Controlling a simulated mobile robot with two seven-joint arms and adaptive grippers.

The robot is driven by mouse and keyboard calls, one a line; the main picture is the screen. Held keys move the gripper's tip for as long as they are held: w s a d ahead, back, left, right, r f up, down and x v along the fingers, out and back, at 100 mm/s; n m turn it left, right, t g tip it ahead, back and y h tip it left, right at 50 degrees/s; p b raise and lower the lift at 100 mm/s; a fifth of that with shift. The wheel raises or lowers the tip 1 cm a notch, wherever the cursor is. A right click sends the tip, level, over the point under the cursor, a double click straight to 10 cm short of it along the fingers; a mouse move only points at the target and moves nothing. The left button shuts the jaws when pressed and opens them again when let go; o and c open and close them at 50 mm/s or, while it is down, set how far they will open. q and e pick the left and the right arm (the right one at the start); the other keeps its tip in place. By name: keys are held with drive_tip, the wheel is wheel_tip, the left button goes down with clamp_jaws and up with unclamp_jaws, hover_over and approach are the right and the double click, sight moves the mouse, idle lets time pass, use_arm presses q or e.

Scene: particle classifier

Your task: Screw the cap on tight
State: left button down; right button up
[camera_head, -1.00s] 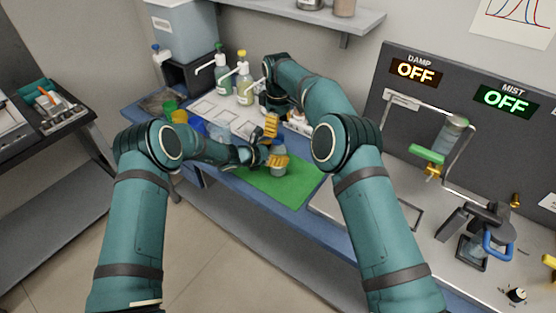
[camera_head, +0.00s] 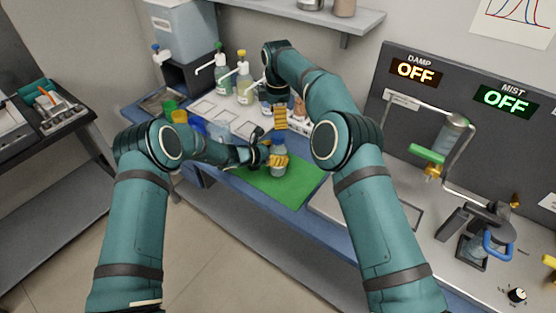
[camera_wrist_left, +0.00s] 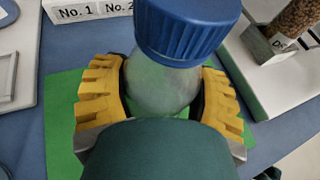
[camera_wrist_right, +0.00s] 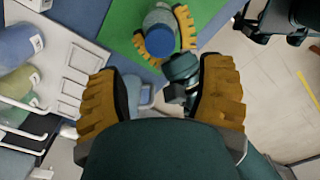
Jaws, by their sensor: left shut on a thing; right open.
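A clear round bottle (camera_wrist_left: 150,90) with a ridged blue cap (camera_wrist_left: 185,30) on its mouth fills the top of the left wrist view. How tight the cap sits cannot be told. My left gripper (camera_wrist_left: 162,98) is shut around the bottle's body below the cap. In the head view, the bottle (camera_head: 279,171) is upright over the green mat (camera_head: 290,190). My right gripper (camera_head: 280,118) is above it, apart from the cap. In the right wrist view, my right gripper (camera_wrist_right: 160,98) is open and empty, and the blue cap (camera_wrist_right: 160,40) shows beyond its fingers.
Two pump bottles, one being the yellow-green bottle (camera_head: 244,90), stand behind the mat. A white tray (camera_head: 205,107) and coloured cups (camera_head: 179,117) are at the left. A bench with a clamp device (camera_head: 480,235) is at the right. The mat's front part is clear.

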sight(278, 136)
drive_tip(key=shift+f, duration=4)
clamp_jaws()
drive_tip(key=m, duration=0.9)
drive_tip(key=shift+m, duration=0.4)
